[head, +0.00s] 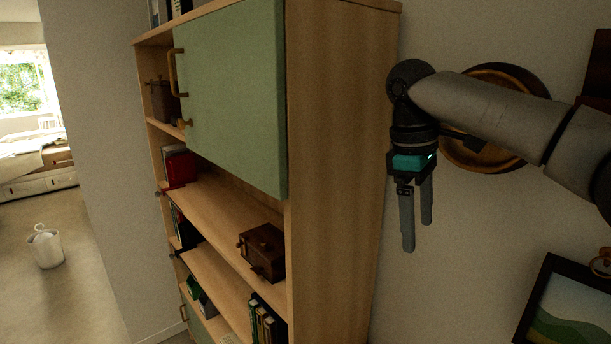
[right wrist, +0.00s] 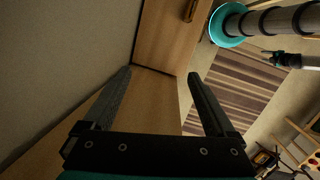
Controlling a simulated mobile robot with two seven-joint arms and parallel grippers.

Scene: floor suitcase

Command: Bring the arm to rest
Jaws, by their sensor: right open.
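My right arm comes in from the right in the head view, and its right gripper (head: 415,235) hangs with fingers pointing down beside the side panel of the wooden shelf unit (head: 335,150). The two fingers are apart with nothing between them. In the right wrist view the gripper (right wrist: 160,85) also shows spread, empty fingers, with a wooden surface and floor beyond them. My left gripper is not seen in the head view.
The shelf unit has a green door (head: 230,95) and a dark wooden box (head: 262,250). A round wall plate (head: 490,150) is behind my right arm. A framed picture (head: 570,305) is at lower right. A white bin (head: 45,247) stands on open floor at left.

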